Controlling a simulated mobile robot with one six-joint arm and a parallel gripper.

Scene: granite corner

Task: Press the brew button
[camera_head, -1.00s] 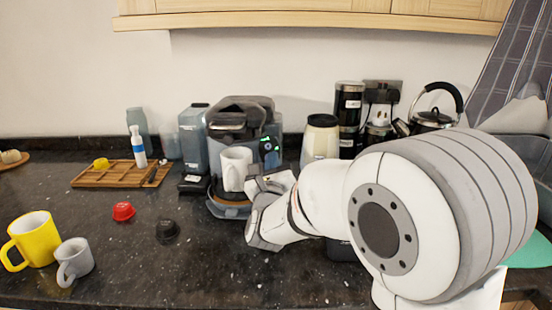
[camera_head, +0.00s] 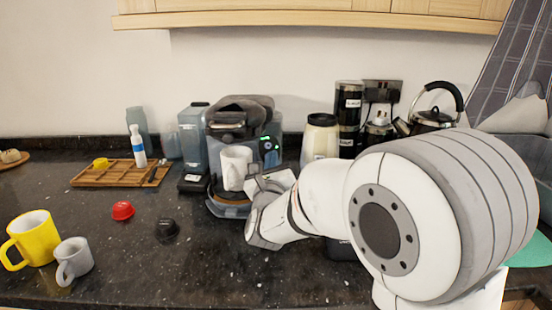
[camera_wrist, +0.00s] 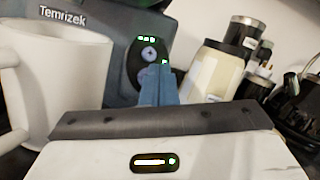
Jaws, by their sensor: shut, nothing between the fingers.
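The coffee machine (camera_head: 226,118) stands at the back of the counter, with a white mug (camera_head: 235,167) on its drip stand. Its dark control panel (camera_head: 269,151) shows green lights. In the wrist view the panel (camera_wrist: 150,72) has a round button (camera_wrist: 149,54) with a light symbol, and green marks above and beside it. My gripper (camera_wrist: 156,84) is shut and empty, its blue fingertips in front of the panel just below the button. Whether the tips touch the panel cannot be told.
The white mug (camera_wrist: 62,78) is close on the left in the wrist view. A cream-coloured jar (camera_head: 320,139) and dark canisters (camera_head: 348,113) stand right of the machine. Red (camera_head: 122,210) and black (camera_head: 167,230) capsules, a yellow mug (camera_head: 36,238) and a grey mug (camera_head: 73,260) are left on the counter.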

